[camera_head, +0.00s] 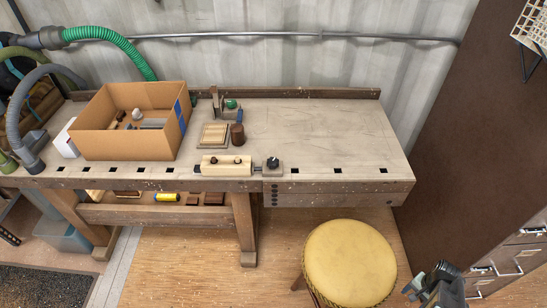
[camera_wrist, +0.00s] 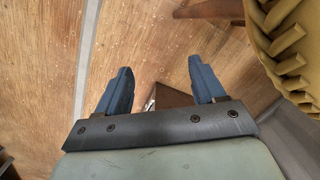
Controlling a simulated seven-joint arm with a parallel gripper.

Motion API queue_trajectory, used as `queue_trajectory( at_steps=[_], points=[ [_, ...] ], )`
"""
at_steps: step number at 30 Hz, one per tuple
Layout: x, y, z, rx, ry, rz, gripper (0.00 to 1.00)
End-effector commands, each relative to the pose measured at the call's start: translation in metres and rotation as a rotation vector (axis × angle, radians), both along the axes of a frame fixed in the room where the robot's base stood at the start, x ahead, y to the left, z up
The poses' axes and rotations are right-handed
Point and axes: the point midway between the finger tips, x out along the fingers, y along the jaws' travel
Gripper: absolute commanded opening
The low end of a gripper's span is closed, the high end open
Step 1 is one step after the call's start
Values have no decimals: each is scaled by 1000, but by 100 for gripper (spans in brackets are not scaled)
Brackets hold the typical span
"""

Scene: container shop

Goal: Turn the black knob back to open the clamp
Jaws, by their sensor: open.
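A black knob (camera_head: 273,162) sits on top of a small grey-brown block (camera_head: 272,171) at the front edge of the workbench. Just left of it lies a pale wooden block (camera_head: 224,166) with two small dark knobs on top; these look like the clamp. Whether the clamp holds anything cannot be told. My gripper (camera_head: 428,281) is low at the bottom right, right of the stool and well away from the knob. In the wrist view its two blue fingers (camera_wrist: 160,68) are apart with nothing between them, over the wooden floor. The knob is outside the wrist view.
A yellow round stool (camera_head: 350,262) stands in front of the bench and shows at the wrist view's top right. A cardboard box (camera_head: 95,142) holding small items is on the bench (camera_head: 330,140), whose right part is clear. Cabinet drawers (camera_head: 512,262) stand at the right.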

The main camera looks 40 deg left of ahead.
Motion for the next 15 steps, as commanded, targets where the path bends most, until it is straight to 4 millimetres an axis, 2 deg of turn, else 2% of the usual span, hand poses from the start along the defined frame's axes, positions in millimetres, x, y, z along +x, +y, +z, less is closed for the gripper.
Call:
queue_trajectory(
  at_steps=[1,3,8,15],
  points=[
    [22,7,11,6,-34,-8,69],
    [47,17,26,14,-78,-23,69],
    [100,40,66,38,-175,-55,69],
    [173,78,137,91,-316,-106,69]
  ],
)
